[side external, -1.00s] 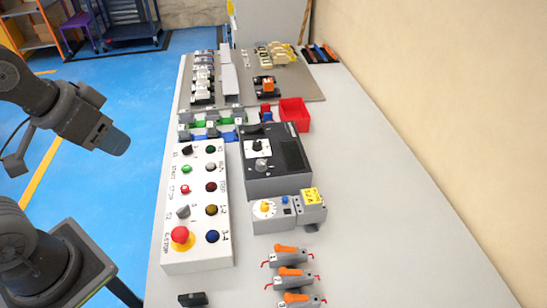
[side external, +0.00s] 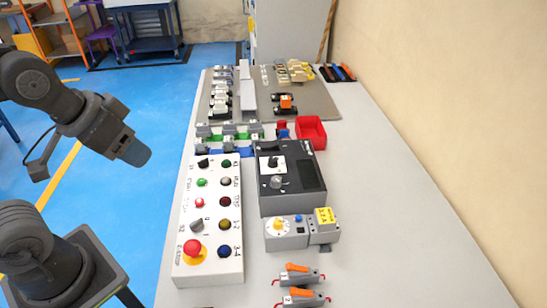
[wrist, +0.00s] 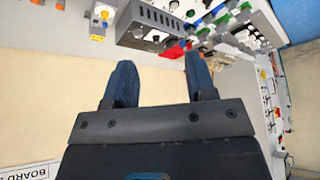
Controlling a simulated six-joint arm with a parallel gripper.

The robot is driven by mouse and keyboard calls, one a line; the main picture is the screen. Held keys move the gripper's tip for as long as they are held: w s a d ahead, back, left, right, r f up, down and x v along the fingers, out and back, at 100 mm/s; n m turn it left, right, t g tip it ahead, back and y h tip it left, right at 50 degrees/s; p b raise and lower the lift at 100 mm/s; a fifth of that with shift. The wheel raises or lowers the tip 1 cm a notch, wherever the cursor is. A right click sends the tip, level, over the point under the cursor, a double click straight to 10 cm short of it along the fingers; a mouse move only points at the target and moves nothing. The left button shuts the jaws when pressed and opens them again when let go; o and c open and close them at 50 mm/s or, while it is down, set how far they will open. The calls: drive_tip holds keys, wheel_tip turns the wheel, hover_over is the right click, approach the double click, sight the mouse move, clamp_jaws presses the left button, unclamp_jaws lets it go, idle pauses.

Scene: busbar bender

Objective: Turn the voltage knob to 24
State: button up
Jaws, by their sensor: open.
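A black box (side external: 293,203) stands in the middle of the bench in the side view, with two knobs on its face. Its upper knob (side external: 276,161) sits on a white plate; its lower knob (side external: 276,182) is grey. In front of it is a grey unit (side external: 292,242) with a yellow knob on a white dial (side external: 277,226). I cannot read which knob is for voltage, or any setting. My gripper (side external: 138,153) is left of the bench, apart from all knobs. In the wrist view my gripper (wrist: 161,82) is open and empty between its fingers.
A white control panel (side external: 208,262) with buttons and a red emergency stop (side external: 193,249) lies between my gripper and the black box. A red bin (side external: 312,133) stands behind the box. Orange-handled clamps (side external: 299,272) lie in front. The bench's right side is clear.

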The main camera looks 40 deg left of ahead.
drive_tip(key=w+r+n+g, duration=0.2)
drive_tip(key=w+r+n, duration=0.1)
drive_tip(key=w, duration=0.5)
drive_tip(key=n+g, duration=0.4)
drive_tip(key=n, duration=0.5)
hover_over(273, 159)
wheel_tip(273, 159, down, 11)
wheel_tip(273, 159, down, 13)
drive_tip(key=shift+r, duration=0.1)
drive_tip(key=shift+c, duration=0.3)
drive_tip(key=c, duration=0.9)
drive_tip(key=shift+o, duration=0.2)
